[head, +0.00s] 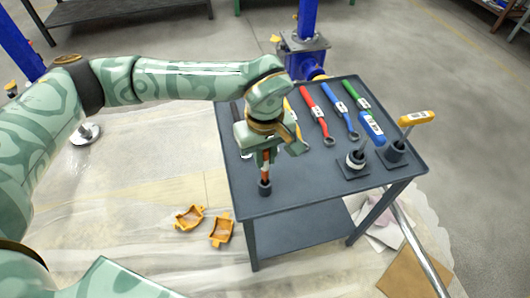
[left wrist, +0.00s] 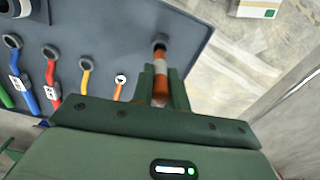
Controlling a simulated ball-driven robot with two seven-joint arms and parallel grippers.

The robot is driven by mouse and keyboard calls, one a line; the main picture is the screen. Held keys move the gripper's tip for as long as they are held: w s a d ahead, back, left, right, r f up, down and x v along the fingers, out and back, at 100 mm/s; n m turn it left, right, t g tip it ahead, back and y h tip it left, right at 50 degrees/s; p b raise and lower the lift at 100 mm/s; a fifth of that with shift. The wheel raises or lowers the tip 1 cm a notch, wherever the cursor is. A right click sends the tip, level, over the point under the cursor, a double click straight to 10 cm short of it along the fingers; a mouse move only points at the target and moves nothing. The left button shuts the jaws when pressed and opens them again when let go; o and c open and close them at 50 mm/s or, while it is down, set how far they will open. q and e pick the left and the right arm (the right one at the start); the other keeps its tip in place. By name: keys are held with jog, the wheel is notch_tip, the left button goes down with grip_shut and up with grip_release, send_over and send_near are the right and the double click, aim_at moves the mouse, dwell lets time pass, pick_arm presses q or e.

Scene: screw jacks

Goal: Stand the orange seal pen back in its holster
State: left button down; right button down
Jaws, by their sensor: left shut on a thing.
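The orange seal pen (head: 265,174) is upright, with a white band that shows in the left wrist view (left wrist: 160,62). My left gripper (head: 266,163) is shut on it near the front left of the grey table (head: 300,198). The pen's lower end is at the mouth of a small dark round holster (head: 265,188), which also shows in the left wrist view (left wrist: 159,40). The pen lines up with the holster and its tip looks inside the mouth; how deep I cannot tell. The fingers hide part of the pen. My right gripper is not in view.
Red (head: 313,107), blue (head: 341,110) and other coloured wrenches lie across the table's back. A blue-handled tool (head: 371,128) and a yellow-handled tool (head: 417,118) stand in holders at right. Two orange shells (head: 190,217) (head: 221,230) lie on the floor sheet.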

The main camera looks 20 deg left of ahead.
aim_at(265, 169)
pick_arm(q)
jog(key=shift+f+b, duration=0.95)
jog(key=shift+f, duration=1.55)
jog(key=c, duration=1.3)
grip_release()
notch_tip(265, 169, up, 16)
jog(key=p, duration=0.4)
jog(key=shift+w+r+p, duration=0.1)
jog(key=shift+r+p, duration=0.1)
jog(key=shift+p, duration=0.2)
